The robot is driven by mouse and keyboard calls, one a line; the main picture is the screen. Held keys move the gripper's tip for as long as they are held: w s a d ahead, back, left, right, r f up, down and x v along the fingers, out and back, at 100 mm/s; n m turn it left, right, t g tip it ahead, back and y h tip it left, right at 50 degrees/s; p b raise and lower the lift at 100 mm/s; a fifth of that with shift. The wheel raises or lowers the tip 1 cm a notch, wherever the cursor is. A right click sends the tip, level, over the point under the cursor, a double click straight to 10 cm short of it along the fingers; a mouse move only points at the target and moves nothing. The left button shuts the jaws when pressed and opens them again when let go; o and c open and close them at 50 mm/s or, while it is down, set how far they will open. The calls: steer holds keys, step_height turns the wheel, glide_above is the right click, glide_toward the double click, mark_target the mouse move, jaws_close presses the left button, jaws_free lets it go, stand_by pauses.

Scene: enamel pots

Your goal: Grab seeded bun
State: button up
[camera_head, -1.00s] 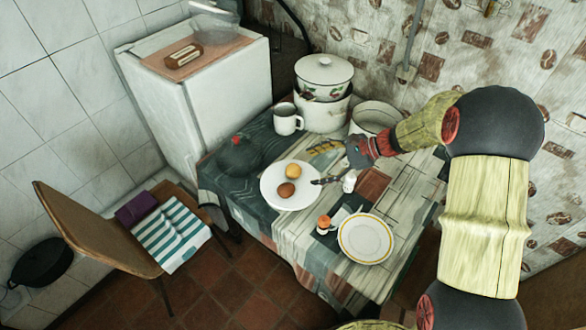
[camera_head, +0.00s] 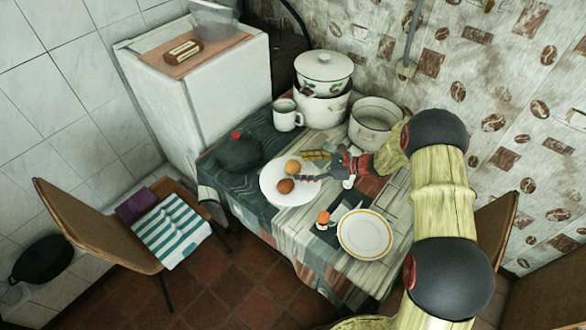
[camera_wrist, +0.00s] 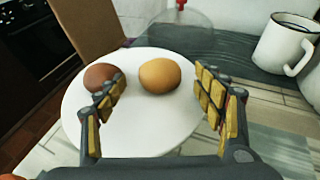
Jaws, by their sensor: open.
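A white plate (camera_head: 290,194) on the table bears two round buns. The tan bun (camera_head: 292,167) lies toward the plate's far side, and the brown bun (camera_head: 285,186) lies nearer. I cannot make out seeds on either. My gripper (camera_head: 308,167) is open and empty at the plate's right side. In the wrist view, the tan bun (camera_wrist: 160,75) lies ahead of the gap between my fingers, apart from them. The brown bun (camera_wrist: 100,77) is beside the left fingertip, which partly covers it; I cannot tell whether they touch.
A white mug (camera_head: 286,116) and stacked enamel pots (camera_head: 322,98) stand behind the plate. An egg in a cup (camera_head: 324,219) and a yellow-rimmed plate (camera_head: 365,234) are in front right. An open pot (camera_head: 375,122) stands behind my arm.

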mark_target(293, 167)
steer(key=x, duration=0.2)
steer(key=shift+a+f, duration=0.15)
steer(key=shift+a, duration=0.15)
